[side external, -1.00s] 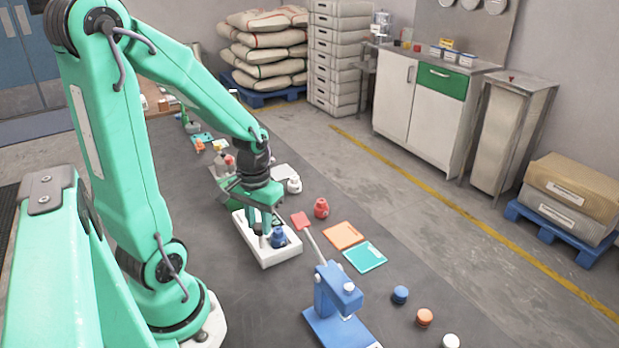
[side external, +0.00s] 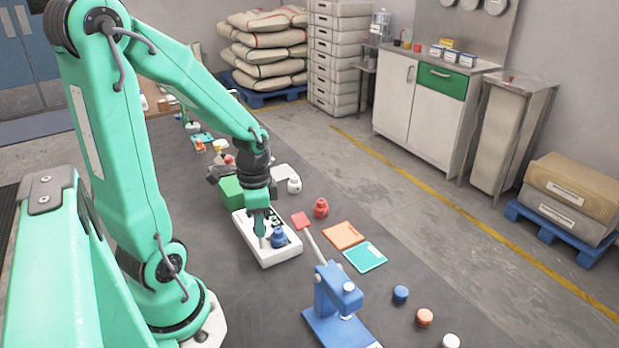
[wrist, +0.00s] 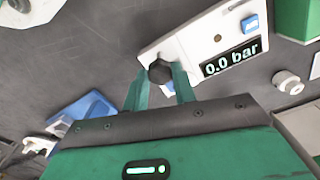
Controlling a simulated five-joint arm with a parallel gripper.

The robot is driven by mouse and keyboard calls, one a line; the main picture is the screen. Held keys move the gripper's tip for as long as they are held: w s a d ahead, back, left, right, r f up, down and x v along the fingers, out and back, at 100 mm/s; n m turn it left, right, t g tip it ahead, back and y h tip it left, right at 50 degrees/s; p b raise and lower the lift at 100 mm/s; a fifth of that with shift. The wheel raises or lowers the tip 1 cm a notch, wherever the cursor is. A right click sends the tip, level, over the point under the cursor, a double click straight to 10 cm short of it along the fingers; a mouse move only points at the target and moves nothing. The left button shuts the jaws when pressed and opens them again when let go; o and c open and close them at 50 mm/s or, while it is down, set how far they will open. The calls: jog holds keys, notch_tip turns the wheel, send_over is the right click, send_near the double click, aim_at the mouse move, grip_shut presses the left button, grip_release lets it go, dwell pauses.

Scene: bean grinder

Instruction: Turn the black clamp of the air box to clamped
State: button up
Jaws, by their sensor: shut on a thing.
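The air box (side external: 262,256) is a white box on the dark table; in the wrist view its white top (wrist: 197,38) carries a display reading 0.0 bar (wrist: 231,57). The black clamp (wrist: 160,71) shows as a dark hexagonal head at one end of the box. My gripper (wrist: 160,80) has one finger on each side of it and is shut on it. In the side view my gripper (side external: 260,228) points down over the box, beside a blue part (side external: 279,238). The fingers hide the clamp there, and I cannot tell its turned position.
A blue lever press (side external: 337,305) stands in front of the box. A red jar (side external: 321,208), orange tray (side external: 343,236) and teal tray (side external: 366,257) lie to the right. A white jar (side external: 294,185) stands behind.

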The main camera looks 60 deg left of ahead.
jog(key=m, duration=0.3)
jog(key=shift+m, duration=2.3)
jog(key=o, duration=1)
jog(key=shift+r, duration=0.15)
jog(key=shift+r, duration=3.8)
jog(key=shift+d, duration=0.1)
